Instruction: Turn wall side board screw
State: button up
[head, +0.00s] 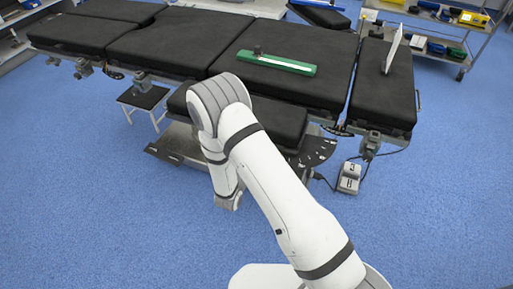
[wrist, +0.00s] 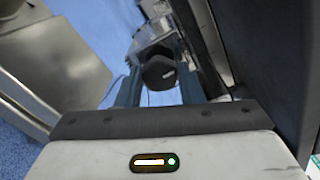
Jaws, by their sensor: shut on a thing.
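In the wrist view, my gripper (wrist: 160,85) has its two blue-grey fingers on either side of a black round knob (wrist: 160,70), with a small light mark on its face. I take the knob to be the side board screw. The fingers are closed on it. In the head view my white arm bends over the table's near side and its end hangs low beside the table. The fingertips and the knob are hidden there.
The operating table's black pads (head: 170,46) stretch across the head view. A green-and-white strip (head: 277,63) lies on one pad, and a thin white panel (head: 391,52) stands on the right pad. A foot pedal (head: 348,178) sits on the blue floor. A dark surface (wrist: 268,60) is close right in the wrist view.

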jog(key=shift+s+d+f, duration=0.1)
jog(key=shift+d+f, duration=0.1)
jog(key=shift+d, duration=0.05)
jog(key=o, duration=0.8)
jog(key=shift+c, duration=0.2)
jog(key=shift+o, duration=1.2)
jog(key=shift+a+r, duration=0.1)
jog(key=v, duration=0.7)
jog(key=shift+s+a+p, duration=0.2)
jog(key=shift+s+p, duration=0.1)
